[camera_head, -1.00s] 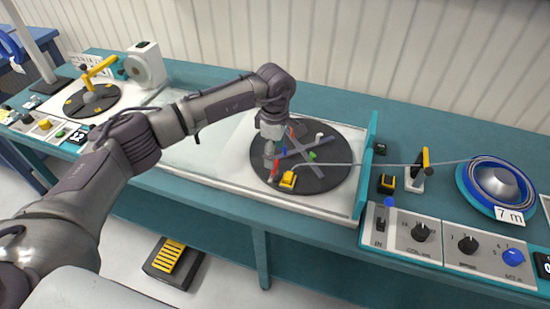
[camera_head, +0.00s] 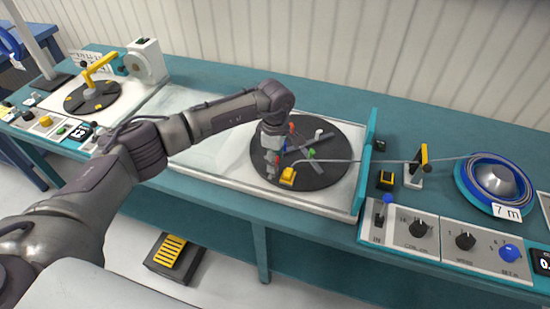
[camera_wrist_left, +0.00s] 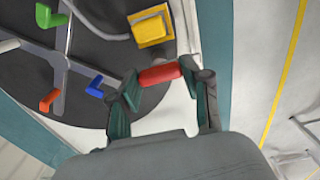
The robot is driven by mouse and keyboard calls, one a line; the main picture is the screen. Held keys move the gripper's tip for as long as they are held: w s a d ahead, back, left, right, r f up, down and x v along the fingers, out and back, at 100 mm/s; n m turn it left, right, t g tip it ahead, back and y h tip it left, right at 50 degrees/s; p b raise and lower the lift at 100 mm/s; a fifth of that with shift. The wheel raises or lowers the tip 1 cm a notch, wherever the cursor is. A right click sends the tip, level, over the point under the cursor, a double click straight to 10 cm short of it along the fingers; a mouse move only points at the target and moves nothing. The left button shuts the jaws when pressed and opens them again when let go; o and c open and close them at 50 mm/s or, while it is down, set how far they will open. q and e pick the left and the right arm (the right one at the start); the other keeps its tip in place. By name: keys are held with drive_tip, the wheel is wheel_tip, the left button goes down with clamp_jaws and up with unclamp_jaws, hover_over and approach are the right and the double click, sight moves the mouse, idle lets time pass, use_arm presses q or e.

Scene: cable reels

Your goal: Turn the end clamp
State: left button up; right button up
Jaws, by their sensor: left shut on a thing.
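The end clamp shows as a yellow block (camera_head: 288,175) at the front edge of the black disc (camera_head: 335,172), with a grey cable running into it. It also shows in the left wrist view (camera_wrist_left: 151,28). A red handle (camera_wrist_left: 159,75) is beside the yellow block in that view; I cannot tell how the two are joined. My left gripper (camera_head: 272,172) points down at the disc's front edge, left of the yellow block. Its fingers (camera_wrist_left: 158,82) are shut on the red handle. My right gripper is out of view.
The disc carries a grey cross with coloured pegs, including a green one (camera_head: 311,153). The cable runs right past a black-and-yellow guide (camera_head: 422,165) to a blue cable coil (camera_head: 494,180). A control panel (camera_head: 445,240) lies at front right. A teal upright edge (camera_head: 364,165) borders the disc's board.

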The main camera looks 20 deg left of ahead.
use_arm(q)
drive_tip(key=shift+n, duration=0.3)
drive_tip(key=n+b, duration=0.2)
drive_tip(key=shift+f+n, duration=0.1)
drive_tip(key=shift+n, duration=0.2)
drive_tip(key=n+b, duration=0.2)
drive_tip(key=n, duration=0.3)
drive_tip(key=n+b, duration=0.1)
drive_tip(key=n, duration=0.4)
drive_tip(key=shift+b, duration=0.4)
drive_tip(key=n, duration=0.4)
drive_tip(key=shift+r+n+b, duration=0.2)
drive_tip(key=shift+n+b, duration=0.1)
drive_tip(key=shift+b, duration=0.1)
drive_tip(key=shift+w, duration=0.1)
drive_tip(key=o, duration=1.2)
drive_tip(key=shift+c, duration=0.2)
